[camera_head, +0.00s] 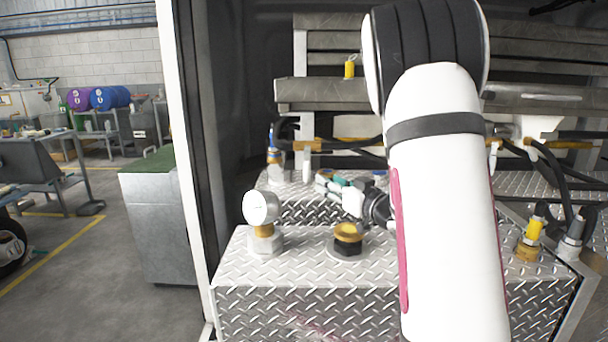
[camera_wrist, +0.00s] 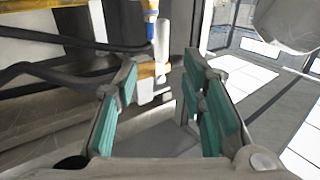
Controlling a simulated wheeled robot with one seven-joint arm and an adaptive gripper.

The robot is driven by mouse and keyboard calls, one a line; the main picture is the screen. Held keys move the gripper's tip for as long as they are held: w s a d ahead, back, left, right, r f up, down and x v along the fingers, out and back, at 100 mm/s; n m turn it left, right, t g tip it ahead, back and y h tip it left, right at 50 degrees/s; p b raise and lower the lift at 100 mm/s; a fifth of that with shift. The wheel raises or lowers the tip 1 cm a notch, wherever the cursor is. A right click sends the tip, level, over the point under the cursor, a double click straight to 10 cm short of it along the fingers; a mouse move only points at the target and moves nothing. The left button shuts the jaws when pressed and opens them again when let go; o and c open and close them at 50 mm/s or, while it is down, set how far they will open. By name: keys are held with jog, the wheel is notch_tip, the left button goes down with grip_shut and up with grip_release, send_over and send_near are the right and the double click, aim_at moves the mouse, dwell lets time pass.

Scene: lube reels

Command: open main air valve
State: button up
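I cannot tell which part is the main air valve. In the wrist view, the blue part (camera_wrist: 152,28), the white piece (camera_wrist: 161,42) and the yellow bar (camera_wrist: 146,71) show ahead between the fingers. My gripper (camera_head: 328,183) is in front of them, seemingly apart. Its teal pads are spread and empty in the wrist view (camera_wrist: 163,72).
A round white gauge (camera_head: 262,208) and a yellow-topped cap (camera_head: 348,232) stand on the front plate. Black hoses (camera_wrist: 60,45) run near the fittings. A yellow fitting (camera_head: 534,231) is at right. A white door post (camera_head: 182,150) borders the left side.

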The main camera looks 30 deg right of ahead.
aim_at(308, 170)
jog(key=w, duration=1.1)
jog(key=shift+w+b, duration=0.15)
jog(key=shift+b, duration=0.2)
grip_shut()
